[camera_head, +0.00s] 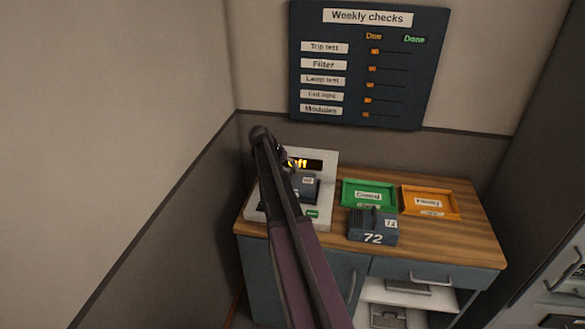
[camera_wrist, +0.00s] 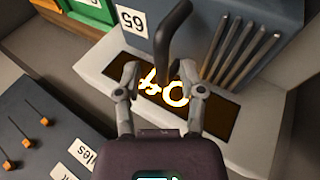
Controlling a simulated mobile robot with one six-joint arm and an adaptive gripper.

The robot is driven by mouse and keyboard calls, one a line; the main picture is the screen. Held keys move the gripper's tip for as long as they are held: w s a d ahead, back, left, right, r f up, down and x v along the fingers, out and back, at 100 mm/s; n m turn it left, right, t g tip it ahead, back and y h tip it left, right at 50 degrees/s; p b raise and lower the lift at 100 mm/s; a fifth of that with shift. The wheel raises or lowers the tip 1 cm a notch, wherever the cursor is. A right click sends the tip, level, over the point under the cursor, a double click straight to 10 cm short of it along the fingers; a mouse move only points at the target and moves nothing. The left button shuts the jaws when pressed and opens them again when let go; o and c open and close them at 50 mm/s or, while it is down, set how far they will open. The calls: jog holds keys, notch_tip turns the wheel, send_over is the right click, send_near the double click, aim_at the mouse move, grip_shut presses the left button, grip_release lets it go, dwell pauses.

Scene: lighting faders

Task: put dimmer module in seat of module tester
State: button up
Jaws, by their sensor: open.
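The module tester (camera_head: 328,165) is a pale unit at the left of the wooden counter, with a lit amber display (camera_head: 315,164) ending in "ff". A blue-grey dimmer module labelled 65 (camera_head: 307,189) sits on the tester, partly hidden by my arm; I cannot tell how fully it is seated. In the wrist view, the module (camera_wrist: 207,12) shows its dark handle and fins beyond the display (camera_wrist: 220,118). My gripper (camera_wrist: 160,78) is open and empty, above the display, beside the handle.
A green tray (camera_head: 345,201) and an orange tray (camera_head: 458,211) stand on the counter behind and right of module 72. A weekly checks board (camera_head: 390,65) with sliders hangs on the wall behind. Wall lies close at left. Bare counter (camera_head: 440,238) is free at front right.

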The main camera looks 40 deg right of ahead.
jog(key=p+v, duration=0.8)
jog(key=v, duration=0.2)
jog(key=shift+r, duration=0.25)
jog(key=shift+a, duration=0.15)
dwell(0.6)
jog(key=s+a+f+n+t+y, duration=0.1)
jog(key=s+a, duration=0.5)
jog(key=a, duration=0.6)
jog(key=s+a+f+n+t+y, duration=0.1)
jog(key=s+a+n+y, duration=0.2)
jog(key=a, duration=0.9)
jog(key=s+a+f+n+y, duration=0.1)
jog(key=s+a+n, duration=0.4)
jog(key=s+a, duration=0.5)
jog(key=a+y, duration=0.1)
jog(key=a, duration=0.1)
jog(key=shift+s+a+f+t, duration=0.2)
jog(key=shift+s+a+t, duration=0.1)
jog(key=shift+t, duration=0.1)
